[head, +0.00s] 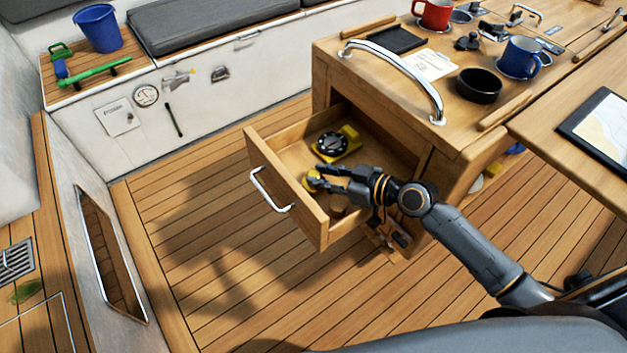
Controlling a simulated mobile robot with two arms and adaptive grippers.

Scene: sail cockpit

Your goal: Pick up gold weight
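The drawer (286,205) under the wooden counter is pulled out. My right gripper (314,177) is inside it, coming from the right, with its fingers visibly apart. A small yellow-gold piece (313,186) shows at the fingertips, partly covered by them. I cannot tell whether the fingers touch it or grip it. A tan, rounded piece (338,204) lies below the fingers, partly hidden; I cannot tell which of the two is the gold weight. My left gripper is out of view.
A yellow instrument with a black dial (332,145) lies farther back in the drawer. The metal rail (400,68) arches above the counter edge. A red mug (434,14), a blue mug (521,58) and a black bowl (479,86) stand on top. The floor left of the drawer is clear.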

